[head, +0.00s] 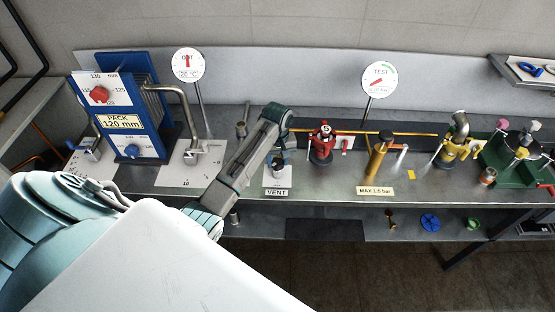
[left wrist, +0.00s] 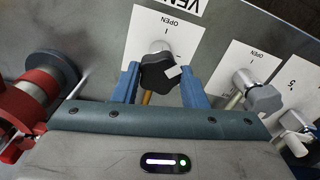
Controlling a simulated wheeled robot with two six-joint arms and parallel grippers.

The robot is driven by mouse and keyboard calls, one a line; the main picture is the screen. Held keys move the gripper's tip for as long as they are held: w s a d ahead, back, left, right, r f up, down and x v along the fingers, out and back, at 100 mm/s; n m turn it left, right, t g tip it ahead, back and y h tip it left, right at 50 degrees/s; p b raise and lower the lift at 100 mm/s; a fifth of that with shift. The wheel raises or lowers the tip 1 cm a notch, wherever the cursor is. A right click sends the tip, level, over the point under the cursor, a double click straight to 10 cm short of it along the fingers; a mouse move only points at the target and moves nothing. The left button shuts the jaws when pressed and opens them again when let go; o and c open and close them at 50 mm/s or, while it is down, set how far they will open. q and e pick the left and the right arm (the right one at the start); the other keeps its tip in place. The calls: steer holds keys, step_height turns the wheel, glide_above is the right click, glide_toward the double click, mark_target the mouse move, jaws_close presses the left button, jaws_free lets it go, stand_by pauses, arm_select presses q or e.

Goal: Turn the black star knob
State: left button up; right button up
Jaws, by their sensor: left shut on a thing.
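The black star knob (left wrist: 158,72) is in the middle of the left wrist view, on a metal stem above a white plate (left wrist: 144,30) marked OPEN. A small pale mark shows on one lobe. My left gripper (left wrist: 161,82) has its two blue fingers on either side of the knob and is shut on it. In the head view my left gripper (head: 276,152) reaches down to the knob over the VENT label (head: 276,192), and the knob is largely hidden there. My right gripper is not in view.
A red valve (head: 321,145) stands close right of the gripper and shows at left in the wrist view (left wrist: 25,105). A grey-handled valve (left wrist: 262,98) is on the other side. A yellow post (head: 377,160) stands farther right. A blue frame (head: 152,80) is left.

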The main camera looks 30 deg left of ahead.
arm_select(q)
steer(key=shift+m, duration=0.5)
steer(key=m, duration=0.6)
steer(key=shift+m, duration=0.3)
steer(key=m, duration=0.6)
steer(key=shift+m, duration=0.3)
steer(key=m, duration=0.2)
steer(key=shift+m, duration=0.3)
steer(key=m, duration=0.3)
steer(key=shift+a+m, duration=0.1)
steer(key=shift+m, duration=0.2)
steer(key=m, duration=0.5)
steer(key=shift+w, duration=0.1)
steer(key=shift+m, duration=1.1)
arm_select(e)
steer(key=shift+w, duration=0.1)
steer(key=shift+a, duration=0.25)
